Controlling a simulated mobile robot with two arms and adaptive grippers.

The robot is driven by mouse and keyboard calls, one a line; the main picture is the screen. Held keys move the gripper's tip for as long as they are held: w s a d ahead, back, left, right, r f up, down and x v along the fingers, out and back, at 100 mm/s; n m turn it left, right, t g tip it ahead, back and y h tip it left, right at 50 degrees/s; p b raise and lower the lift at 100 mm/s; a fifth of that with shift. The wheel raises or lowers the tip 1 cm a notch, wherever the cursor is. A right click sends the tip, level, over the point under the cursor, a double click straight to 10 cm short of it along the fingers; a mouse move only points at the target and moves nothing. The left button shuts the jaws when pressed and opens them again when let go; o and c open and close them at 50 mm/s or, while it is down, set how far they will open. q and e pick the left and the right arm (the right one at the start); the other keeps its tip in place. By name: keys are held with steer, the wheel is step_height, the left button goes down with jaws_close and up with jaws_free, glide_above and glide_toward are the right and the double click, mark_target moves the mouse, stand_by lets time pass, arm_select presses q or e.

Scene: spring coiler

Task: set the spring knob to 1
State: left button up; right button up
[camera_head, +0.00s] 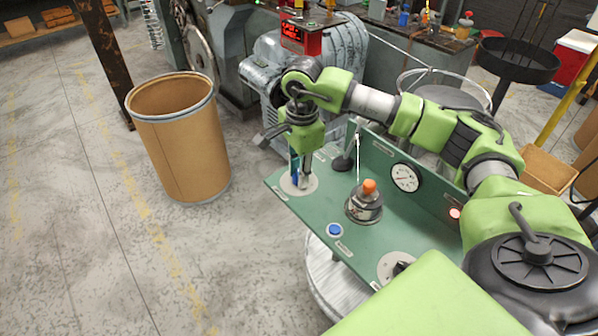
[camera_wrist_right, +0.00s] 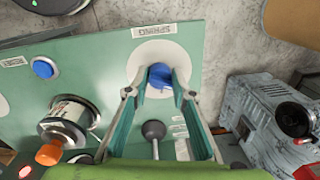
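The spring knob (camera_wrist_right: 160,76) is blue and sits on a round white dial (camera_wrist_right: 183,57) on the green panel, below the label SPRING, which appears upside down in the right wrist view. In the head view, the dial (camera_head: 311,184) is at the panel's left end. My right gripper (camera_head: 299,184) points down over it. In the right wrist view, the fingers (camera_wrist_right: 157,92) stand apart on either side of the knob. The fingers appear open, and contact with the knob is not clear. The knob's setting cannot be read. My left gripper is out of view.
The panel (camera_head: 318,215) also carries a blue button (camera_head: 335,230), an orange-topped fitting (camera_head: 369,187), a black-knobbed lever (camera_head: 343,163) and a gauge (camera_head: 405,177). A grey machine (camera_wrist_right: 262,115) stands beside it. A brown drum (camera_head: 180,140) stands on open floor at the left.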

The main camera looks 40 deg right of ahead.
steer(key=o, duration=0.4)
steer(key=shift+r, duration=0.1)
steer(key=r, duration=1.1)
steer(key=shift+s+r, duration=0.4)
